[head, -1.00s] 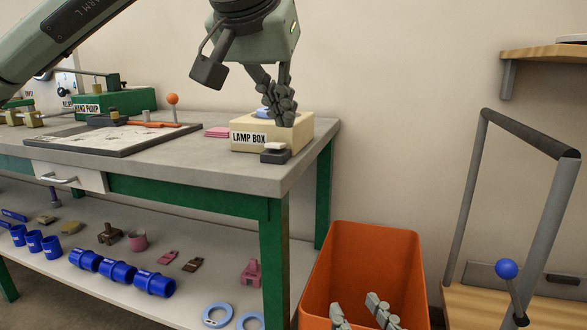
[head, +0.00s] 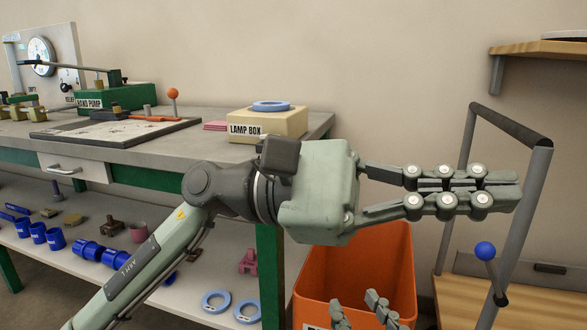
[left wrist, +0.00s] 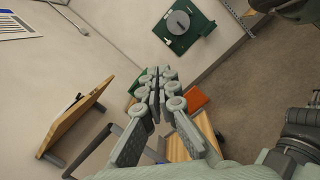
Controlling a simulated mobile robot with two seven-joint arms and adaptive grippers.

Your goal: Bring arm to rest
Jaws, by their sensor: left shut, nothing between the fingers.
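My left arm comes up from the bottom left in the head view. Its gripper (head: 515,190) points right, level, with the fingers closed together and nothing between them. It hangs in the air right of the bench, in front of the cart's grey frame. The left wrist view also shows its closed fingers (left wrist: 157,88). My right gripper (head: 360,310) shows only as two fingertips at the bottom edge, spread apart in front of the orange bin (head: 395,265). The lamp box (head: 285,124) stands on the bench with a blue ring (head: 271,105) on top, clear of my left gripper.
The grey bench (head: 205,150) has a lower shelf with blue couplings (head: 88,250) and blue rings. A green pump (head: 115,97) stands at the back left. The frame's grey post (head: 522,230) and a blue-knobbed lever (head: 485,251) are close to my left gripper. A wall shelf (head: 540,52) is above.

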